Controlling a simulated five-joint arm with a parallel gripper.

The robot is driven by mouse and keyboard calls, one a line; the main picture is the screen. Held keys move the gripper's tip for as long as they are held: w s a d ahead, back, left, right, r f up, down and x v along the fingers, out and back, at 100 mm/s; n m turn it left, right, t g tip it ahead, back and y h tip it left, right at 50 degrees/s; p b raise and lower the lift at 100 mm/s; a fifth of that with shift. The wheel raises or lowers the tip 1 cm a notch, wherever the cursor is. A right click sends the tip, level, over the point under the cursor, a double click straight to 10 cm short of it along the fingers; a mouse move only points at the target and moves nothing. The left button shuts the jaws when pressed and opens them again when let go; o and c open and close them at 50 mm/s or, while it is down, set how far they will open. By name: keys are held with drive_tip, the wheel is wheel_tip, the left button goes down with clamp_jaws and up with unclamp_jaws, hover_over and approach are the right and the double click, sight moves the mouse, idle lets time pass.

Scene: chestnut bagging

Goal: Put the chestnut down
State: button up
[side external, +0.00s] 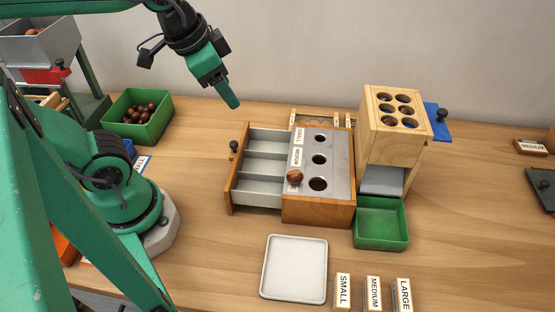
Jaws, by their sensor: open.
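A single brown chestnut (295,177) rests on top of the wooden sizing box (300,207), on its label strip near the MEDIUM label. The box's grey top plate (338,160) has three round holes of different sizes, just right of the chestnut. My gripper (231,101) is up and to the left of the box, well apart from the chestnut. It is open and no chestnut shows in it, though its fingers overlap in this view.
A drawer (232,193) with grey compartments stands out from the box's left side. A green bin of chestnuts (155,131) is at left. A holed wooden tower (385,146) and an empty green tray (371,243) stand right. A white tray (266,285) and label blocks (373,283) lie in front.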

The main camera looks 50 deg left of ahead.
drive_tip(key=s+a+n, duration=0.1)
drive_tip(key=a+n+t, duration=0.1)
drive_tip(key=n, duration=0.1)
drive_tip(key=shift+s+f, duration=0.2)
drive_tip(key=shift+s, duration=0.2)
idle(0.9)
